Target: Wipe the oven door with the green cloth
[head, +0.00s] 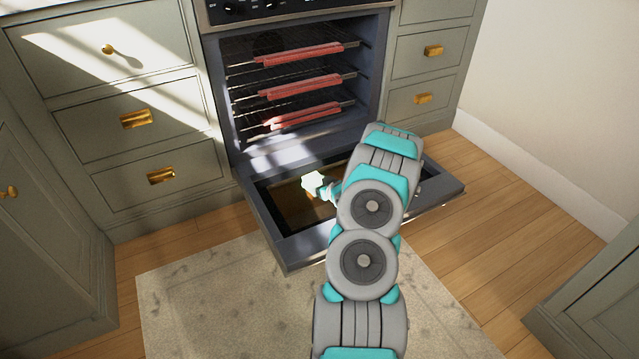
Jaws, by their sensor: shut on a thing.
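The oven door (297,246) is folded down open in front of the oven, with a dark glass pane (287,208) in its inner face. My arm reaches over the door from the front, covering its middle and part of its right side. My gripper (318,184) is small in view, over the glass and close to it, and is shut on the cloth. The cloth shows only as a bright, pale greenish patch in strong sunlight at the gripper's end; its outline is unclear. I cannot tell whether it touches the glass.
The open oven (300,75) holds several racks with red edge guards (302,86). Grey-green drawers (125,120) stand left of it and more drawers (430,60) right. A beige rug (210,300) lies in front. Wood floor (500,235) is clear to the right.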

